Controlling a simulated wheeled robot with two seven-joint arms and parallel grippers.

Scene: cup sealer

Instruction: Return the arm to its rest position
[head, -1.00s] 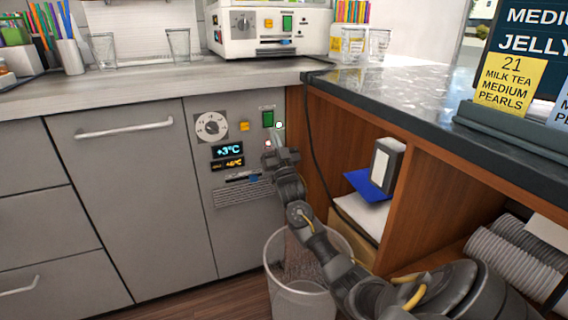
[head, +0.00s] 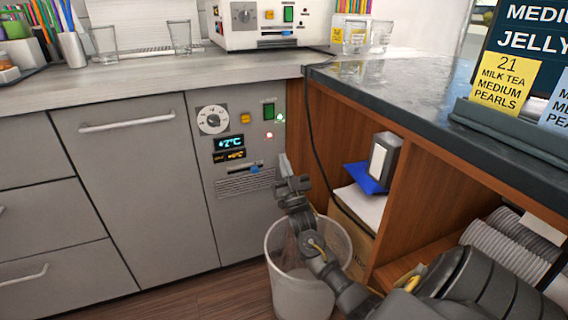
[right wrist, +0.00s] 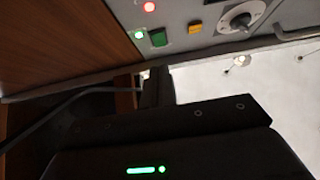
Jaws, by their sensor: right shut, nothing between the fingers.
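My right gripper (head: 284,162) is shut and empty, with its fingers pointing up in the head view. It is just right of the grey cabinet's control panel, above the waste bin; I cannot tell how far it is from the panel. In the right wrist view my gripper's dark finger (right wrist: 155,85) shows below the panel's controls. The panel has a white dial (head: 212,120), a yellow button (head: 245,118), a green button (head: 268,112) and a display (head: 229,143) reading about +7°C. A green and a red light glow near the green button. My left gripper is out of view.
A translucent bin (head: 300,285) stands on the floor below my right arm. An open wooden shelf unit (head: 425,190) holding boxes is close on the right, with a dark countertop (head: 400,100) above. A black cable (head: 313,140) hangs at its left edge.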

